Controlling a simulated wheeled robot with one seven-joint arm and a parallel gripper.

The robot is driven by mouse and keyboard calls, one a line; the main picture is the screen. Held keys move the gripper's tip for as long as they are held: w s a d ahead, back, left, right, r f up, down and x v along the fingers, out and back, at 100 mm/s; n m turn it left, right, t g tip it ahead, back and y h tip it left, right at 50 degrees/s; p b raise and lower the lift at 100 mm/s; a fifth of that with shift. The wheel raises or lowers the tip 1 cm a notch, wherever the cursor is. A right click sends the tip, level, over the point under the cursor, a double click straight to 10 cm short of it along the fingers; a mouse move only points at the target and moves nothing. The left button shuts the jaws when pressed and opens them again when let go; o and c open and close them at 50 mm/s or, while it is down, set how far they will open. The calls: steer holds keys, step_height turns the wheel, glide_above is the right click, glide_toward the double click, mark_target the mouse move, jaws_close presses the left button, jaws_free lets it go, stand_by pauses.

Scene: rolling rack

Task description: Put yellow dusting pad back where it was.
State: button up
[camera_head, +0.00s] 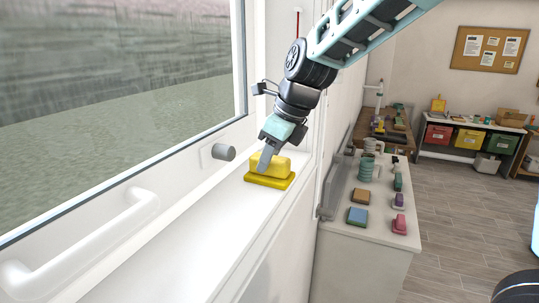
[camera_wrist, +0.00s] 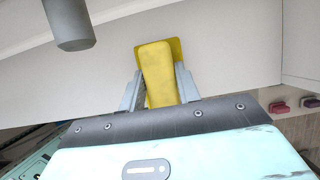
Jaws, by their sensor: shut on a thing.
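The yellow dusting pad (camera_head: 270,181) has a flat base and a raised block on top. It is at the white window sill (camera_head: 190,243), near the sill's far end, and looks level there. My gripper (camera_head: 268,158) reaches down from above and is shut on the raised block. In the wrist view the pad (camera_wrist: 157,62) lies between the two fingers of my gripper (camera_wrist: 160,91). I cannot tell whether its base touches the sill or is just above it.
A grey round knob (camera_head: 223,152) juts from the window frame beside the pad. A white handle (camera_head: 80,246) runs along the frame nearer to me. Right of the sill, a white counter (camera_head: 345,240) holds mugs and several small coloured blocks. The near part of the sill is clear.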

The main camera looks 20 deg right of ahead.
steer(key=o, duration=0.9)
steer(key=b+v, duration=0.3)
steer(key=v, duration=0.9)
